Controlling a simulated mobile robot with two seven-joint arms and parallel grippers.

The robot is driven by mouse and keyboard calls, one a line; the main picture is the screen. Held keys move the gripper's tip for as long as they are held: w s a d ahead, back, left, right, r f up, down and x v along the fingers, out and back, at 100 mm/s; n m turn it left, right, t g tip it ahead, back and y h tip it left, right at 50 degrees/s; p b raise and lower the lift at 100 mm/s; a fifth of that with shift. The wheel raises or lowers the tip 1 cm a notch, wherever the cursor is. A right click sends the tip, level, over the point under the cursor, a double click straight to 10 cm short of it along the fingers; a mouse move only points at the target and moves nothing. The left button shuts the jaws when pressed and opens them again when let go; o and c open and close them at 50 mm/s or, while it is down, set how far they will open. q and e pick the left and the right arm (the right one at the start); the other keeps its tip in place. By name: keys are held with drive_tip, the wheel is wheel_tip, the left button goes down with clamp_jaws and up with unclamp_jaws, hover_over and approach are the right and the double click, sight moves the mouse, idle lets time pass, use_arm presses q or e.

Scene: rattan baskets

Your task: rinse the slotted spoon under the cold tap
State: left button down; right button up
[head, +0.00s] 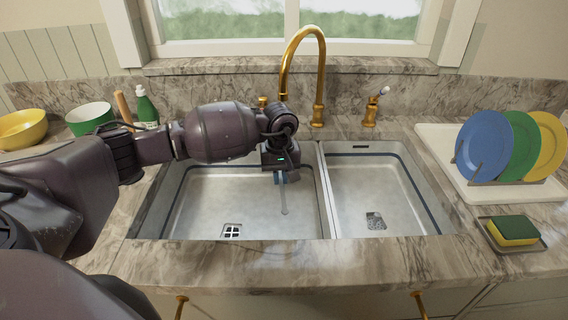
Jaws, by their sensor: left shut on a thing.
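My left gripper (281,176) hangs over the left sink basin (205,200), near its right side. It is shut on the slotted spoon (284,200), which shows as a thin grey length pointing down into the basin. The spoon's slots are too small to make out, and its upper part is hidden by the gripper. The gold tap (303,40) arches behind, its spout end just above my wrist. I see no water stream. A gold lever with a pale blue-white tip (370,110) stands to the tap's right. My right gripper is not in view.
The right basin (365,185) is empty, beyond a divider. A rack with blue, green and yellow plates (485,145) stands on the right, with a sponge (513,231) in front. Bowls (90,117) and a green bottle (146,107) stand at the left behind my arm.

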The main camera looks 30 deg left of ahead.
sight(285, 211)
use_arm(q)
drive_tip(key=s+p, duration=0.2)
drive_tip(key=s, duration=0.3)
drive_tip(key=shift+s+a, duration=0.1)
drive_tip(key=shift+a, duration=0.1)
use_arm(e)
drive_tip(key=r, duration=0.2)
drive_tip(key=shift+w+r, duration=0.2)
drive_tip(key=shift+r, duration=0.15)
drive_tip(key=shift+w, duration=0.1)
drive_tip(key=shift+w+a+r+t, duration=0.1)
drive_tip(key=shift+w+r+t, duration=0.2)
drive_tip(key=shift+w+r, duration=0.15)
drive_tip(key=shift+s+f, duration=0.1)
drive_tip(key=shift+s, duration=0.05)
